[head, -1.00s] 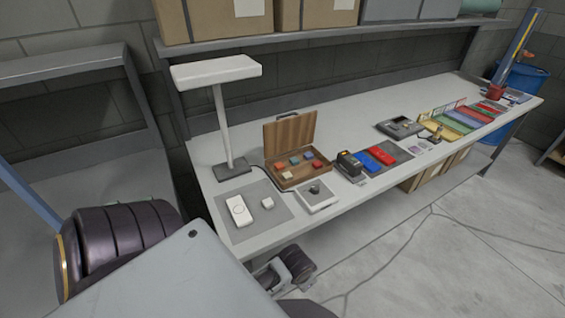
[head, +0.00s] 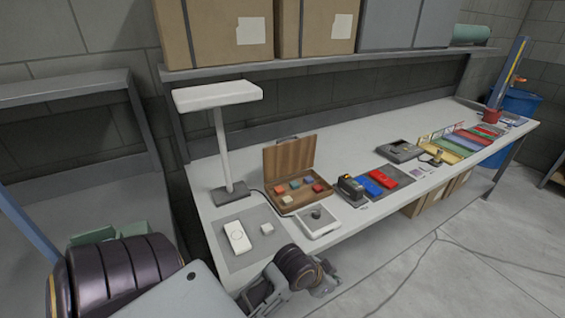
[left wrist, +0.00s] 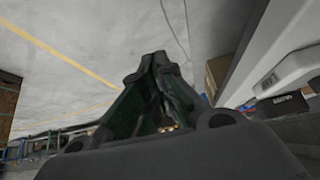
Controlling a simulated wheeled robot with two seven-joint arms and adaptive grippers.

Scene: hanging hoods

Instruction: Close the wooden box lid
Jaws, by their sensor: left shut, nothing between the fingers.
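The wooden box sits on the workbench in the head view, its lid (head: 289,158) standing open and upright at the back. The box's bottom half (head: 291,203) holds several small coloured blocks. My left gripper (head: 330,280) appears small and partly hidden at the end of the dark arm, in front of the bench's front edge and apart from the box. In the left wrist view its fingers (left wrist: 160,62) are together with nothing between them, with floor beyond. My right gripper is in neither view.
A white scale (head: 318,222) stands just in front of the box, and a black device (head: 350,188) to its right. A lamp (head: 220,140) stands to the left. A grey mat (head: 226,262) with a white device (head: 237,236) lies at front left. Boxes fill the shelf above.

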